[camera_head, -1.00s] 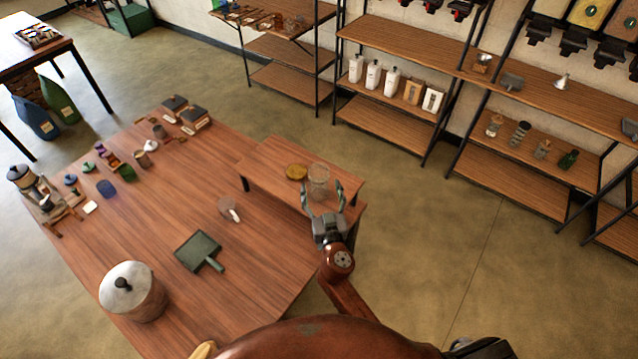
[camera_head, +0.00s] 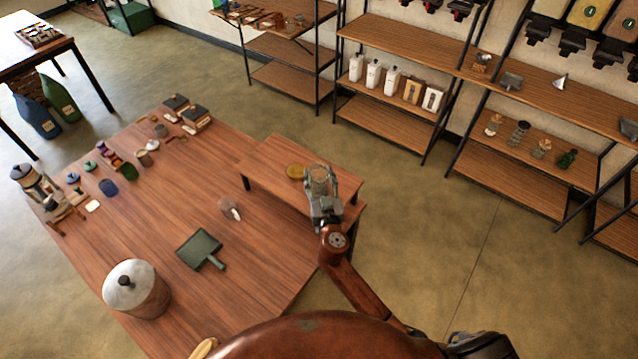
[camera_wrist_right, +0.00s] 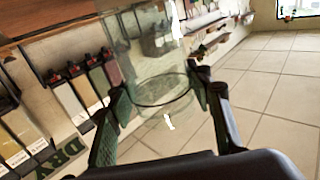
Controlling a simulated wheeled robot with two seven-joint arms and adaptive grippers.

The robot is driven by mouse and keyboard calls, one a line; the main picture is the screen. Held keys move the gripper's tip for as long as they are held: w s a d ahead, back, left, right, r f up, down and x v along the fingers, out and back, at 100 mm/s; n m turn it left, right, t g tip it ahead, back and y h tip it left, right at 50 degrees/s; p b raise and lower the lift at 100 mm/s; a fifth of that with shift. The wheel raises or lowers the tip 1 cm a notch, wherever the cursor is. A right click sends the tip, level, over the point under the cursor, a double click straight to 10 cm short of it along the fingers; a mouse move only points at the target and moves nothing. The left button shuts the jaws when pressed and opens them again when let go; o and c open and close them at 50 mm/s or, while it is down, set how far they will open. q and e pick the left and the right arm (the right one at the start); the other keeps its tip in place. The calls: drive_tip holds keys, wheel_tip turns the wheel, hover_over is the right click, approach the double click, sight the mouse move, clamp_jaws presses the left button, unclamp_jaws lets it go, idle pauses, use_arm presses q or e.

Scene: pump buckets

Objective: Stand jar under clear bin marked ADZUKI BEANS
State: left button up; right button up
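The clear glass jar (camera_head: 320,178) stands upright on the small raised wooden stand at the right of the table. My right gripper (camera_head: 321,190) is at the jar, with one finger on each side of it. In the right wrist view the jar (camera_wrist_right: 160,70) is between the spread finger pads (camera_wrist_right: 160,105); a firm grip cannot be made out. Bins with dispensers (camera_head: 590,14) hang at the top right, cut off by the frame edge. No label reading ADZUKI BEANS is legible. My left gripper is not in view.
A shelf with small jars (camera_head: 540,148) is below the bins. Open floor (camera_head: 440,240) separates table and shelves.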

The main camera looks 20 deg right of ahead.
drive_tip(key=c, duration=0.9)
